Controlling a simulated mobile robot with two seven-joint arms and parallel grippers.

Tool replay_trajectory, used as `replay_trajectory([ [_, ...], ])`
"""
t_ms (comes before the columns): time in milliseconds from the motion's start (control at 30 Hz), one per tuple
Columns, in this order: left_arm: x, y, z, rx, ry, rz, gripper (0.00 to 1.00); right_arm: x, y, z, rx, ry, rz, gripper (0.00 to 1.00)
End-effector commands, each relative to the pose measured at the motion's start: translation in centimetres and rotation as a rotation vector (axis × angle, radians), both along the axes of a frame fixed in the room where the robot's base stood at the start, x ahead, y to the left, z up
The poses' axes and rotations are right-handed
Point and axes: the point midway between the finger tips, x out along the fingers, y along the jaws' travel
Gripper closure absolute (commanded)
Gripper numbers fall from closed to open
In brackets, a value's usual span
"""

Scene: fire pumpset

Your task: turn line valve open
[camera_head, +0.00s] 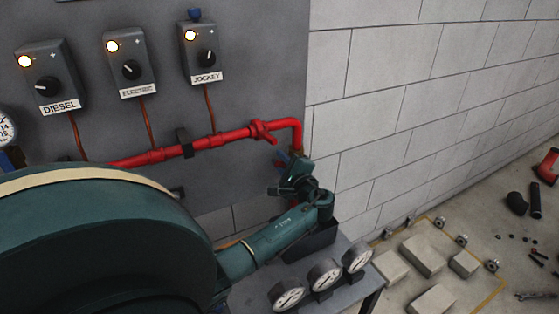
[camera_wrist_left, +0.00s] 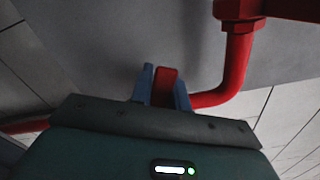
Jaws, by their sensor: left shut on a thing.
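A red pipe (camera_head: 220,139) runs along the grey panel, with a red valve-like fitting (camera_head: 263,131) on it, then bends down at its right end. My left gripper (camera_head: 281,158) is just below this fitting, beside the bend. In the left wrist view its two blue fingers (camera_wrist_left: 161,90) stand on either side of a red handle-like piece (camera_wrist_left: 165,85), and the gripper is shut on it. A curved red pipe (camera_wrist_left: 236,65) is close to the right of the fingers. The piece's joint to the pipe is hidden. My right gripper is not in view.
Three control boxes, labelled DIESEL (camera_head: 49,77), ELECTRIC (camera_head: 130,61) and JOCKEY (camera_head: 200,52), are on the panel, each with a lit lamp. Several gauges (camera_head: 324,274) sit on a bench below my arm. A block wall (camera_head: 400,90) stands to the right; pale blocks (camera_head: 422,254) lie on the floor.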

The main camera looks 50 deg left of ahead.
Motion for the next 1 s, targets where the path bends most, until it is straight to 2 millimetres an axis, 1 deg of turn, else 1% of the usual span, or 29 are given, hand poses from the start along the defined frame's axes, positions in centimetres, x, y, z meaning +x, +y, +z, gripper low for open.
replay_trajectory([
  [100,0.24,-0.06,0.5,0.02,0.063,0.0,1.0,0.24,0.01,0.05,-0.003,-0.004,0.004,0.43],
  [333,0.58,-0.15,1.0,0.043,0.141,0.0,1.0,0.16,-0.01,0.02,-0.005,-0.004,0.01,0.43],
  [867,0.67,-0.17,1.13,0.05,0.165,0.0,1.0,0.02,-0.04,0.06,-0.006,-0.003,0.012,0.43],
  [900,0.67,-0.17,1.13,0.05,0.164,0.0,0.8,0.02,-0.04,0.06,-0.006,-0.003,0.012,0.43],
  [1000,0.67,-0.17,1.13,0.049,0.164,0.0,0.72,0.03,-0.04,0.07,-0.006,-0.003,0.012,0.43],
])
